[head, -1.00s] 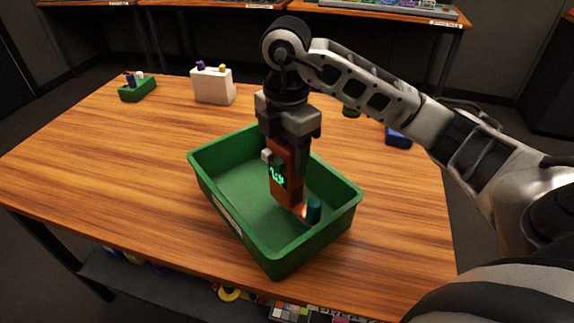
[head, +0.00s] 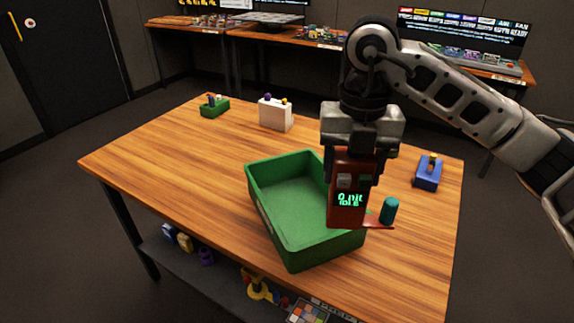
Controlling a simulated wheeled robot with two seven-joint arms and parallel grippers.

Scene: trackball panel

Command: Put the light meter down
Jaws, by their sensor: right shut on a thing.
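The light meter (head: 346,212) is an orange-red upright block with a dark screen showing green characters and grey buttons. A teal cylinder (head: 389,211) stands on a thin foot at its lower right. My right gripper (head: 350,165) is shut on the top of the light meter and points down. The meter appears in front of the right part of the green tray (head: 258,203); its exact height above the tray or table cannot be told. The visible part of the tray is empty. My left gripper is not in view.
A white box (head: 275,114) with purple and yellow knobs and a small green bin (head: 214,110) stand at the back of the wooden table (head: 180,165). A blue object (head: 428,175) sits at the right. The table's left side is clear. A shelf below holds several items.

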